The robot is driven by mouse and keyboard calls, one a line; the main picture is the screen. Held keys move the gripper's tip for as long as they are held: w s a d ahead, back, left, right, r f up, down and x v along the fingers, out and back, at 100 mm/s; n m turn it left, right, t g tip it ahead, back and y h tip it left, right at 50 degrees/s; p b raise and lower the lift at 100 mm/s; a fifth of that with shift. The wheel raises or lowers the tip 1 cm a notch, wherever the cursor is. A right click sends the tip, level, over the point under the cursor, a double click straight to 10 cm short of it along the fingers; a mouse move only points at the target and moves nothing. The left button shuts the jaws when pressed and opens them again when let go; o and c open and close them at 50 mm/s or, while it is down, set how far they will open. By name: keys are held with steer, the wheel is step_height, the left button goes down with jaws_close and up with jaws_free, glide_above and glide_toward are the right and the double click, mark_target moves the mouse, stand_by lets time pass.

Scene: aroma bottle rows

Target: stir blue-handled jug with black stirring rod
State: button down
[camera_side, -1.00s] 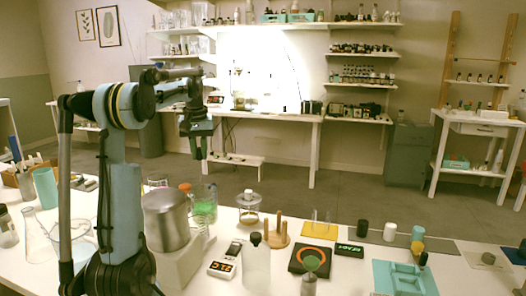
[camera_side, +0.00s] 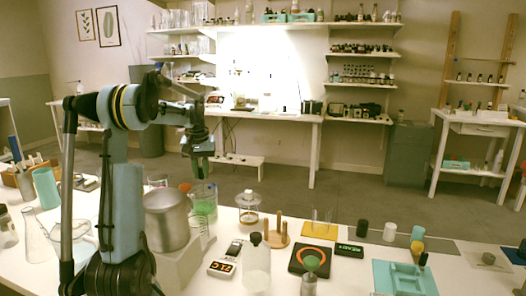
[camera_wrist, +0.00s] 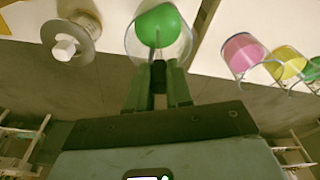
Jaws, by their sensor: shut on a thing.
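My gripper (camera_side: 201,176) points down just above a clear vessel with green liquid (camera_side: 204,204), behind the metal pot in the side view. In the wrist view my gripper (camera_wrist: 158,78) is shut on the black stirring rod (camera_wrist: 158,72), which shows as a dark piece between the fingertips. The green-filled vessel (camera_wrist: 160,28) lies straight ahead of the fingertips there. I cannot make out a blue handle on it.
A metal pot (camera_side: 166,220) stands close in front of the green vessel. A glass piece with a white knob (camera_side: 248,206) and a wooden peg stand (camera_side: 277,236) are to the right. Pink (camera_wrist: 243,52) and yellow (camera_wrist: 284,61) filled vessels show in the wrist view.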

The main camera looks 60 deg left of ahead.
steer(key=shift+f, duration=1.4)
steer(key=shift+w+d, duration=0.1)
